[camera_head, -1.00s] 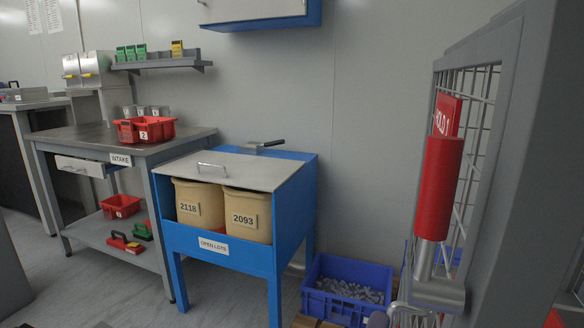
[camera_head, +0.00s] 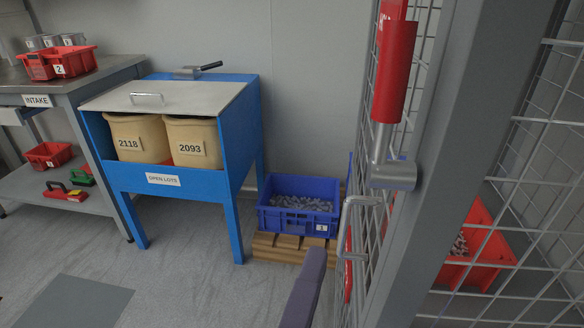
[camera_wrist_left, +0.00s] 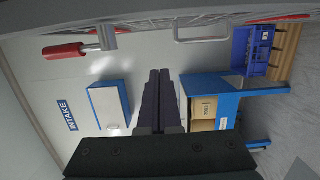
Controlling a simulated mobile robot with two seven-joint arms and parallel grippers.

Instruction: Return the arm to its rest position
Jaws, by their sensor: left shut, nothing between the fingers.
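My left gripper (camera_head: 314,256) shows in the head view as a dark purple-grey finger shape rising from the bottom edge, left of the cage door's handle. In the left wrist view its two dark fingers (camera_wrist_left: 159,80) lie side by side, shut and empty. They stand in free air, and nothing is seen touching them. The rest of the left arm is outside the head view. My right gripper is in neither view.
A mesh cage door with a red handle (camera_head: 395,70) and bent metal pull (camera_head: 348,205) stands close on the right. A blue crate (camera_head: 298,220) sits on a wooden pallet (camera_head: 290,247). Left stands a blue open-lots stand (camera_head: 238,130). Floor before it is clear.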

